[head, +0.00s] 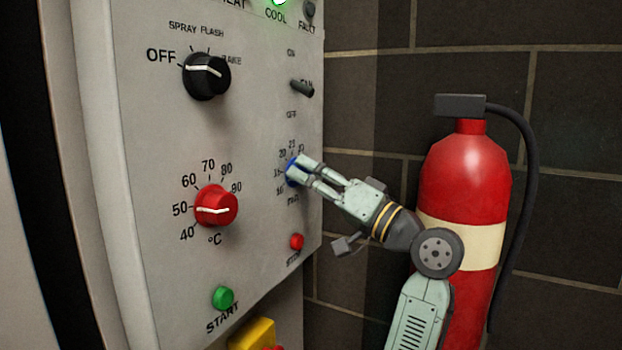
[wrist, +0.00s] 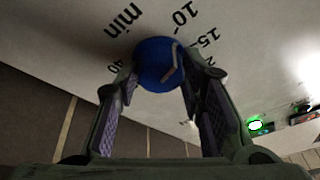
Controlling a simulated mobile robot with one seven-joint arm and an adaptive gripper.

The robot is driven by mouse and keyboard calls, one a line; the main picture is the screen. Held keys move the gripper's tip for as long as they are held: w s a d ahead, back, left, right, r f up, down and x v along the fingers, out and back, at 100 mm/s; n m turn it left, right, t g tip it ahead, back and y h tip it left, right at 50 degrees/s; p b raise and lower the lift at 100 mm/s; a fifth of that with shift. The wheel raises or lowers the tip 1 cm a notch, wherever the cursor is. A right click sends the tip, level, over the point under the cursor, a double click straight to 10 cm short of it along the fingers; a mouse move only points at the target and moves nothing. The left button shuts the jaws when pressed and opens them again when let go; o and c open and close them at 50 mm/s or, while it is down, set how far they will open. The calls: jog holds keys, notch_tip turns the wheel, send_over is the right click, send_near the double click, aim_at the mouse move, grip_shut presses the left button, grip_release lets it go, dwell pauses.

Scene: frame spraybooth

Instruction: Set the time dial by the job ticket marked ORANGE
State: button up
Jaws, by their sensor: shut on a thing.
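The time dial is a blue round knob (head: 291,172) at the lower right of the grey panel, with minute marks around it and "min" below. It also shows in the wrist view (wrist: 155,62), with a pale pointer line whose upper end lies toward the 10 and 15 marks; its exact setting I cannot tell. My gripper (head: 302,175) reaches in from the right and is shut on the blue dial, one finger on each side in the wrist view (wrist: 160,82). The fingers hide part of the dial's marks. No job ticket shows in either view.
The panel (head: 150,140) also carries a black mode knob (head: 207,76), a red temperature knob (head: 216,206), a fan toggle (head: 302,88), a green START button (head: 223,297) and a red button (head: 296,242). A fire extinguisher (head: 465,180) stands behind my arm, before the brick wall.

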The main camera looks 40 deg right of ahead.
aim_at(293, 111)
jog(key=n+y+b, duration=0.1)
jog(key=n+b, duration=0.1)
jog(key=n, duration=0.1)
jog(key=shift+n+y, duration=0.3)
jog(key=o, duration=1.1)
jog(key=shift+o, duration=0.2)
jog(key=shift+r, duration=0.1)
notch_tip(293, 111, up, 10)
jog(key=shift+f, duration=0.1)
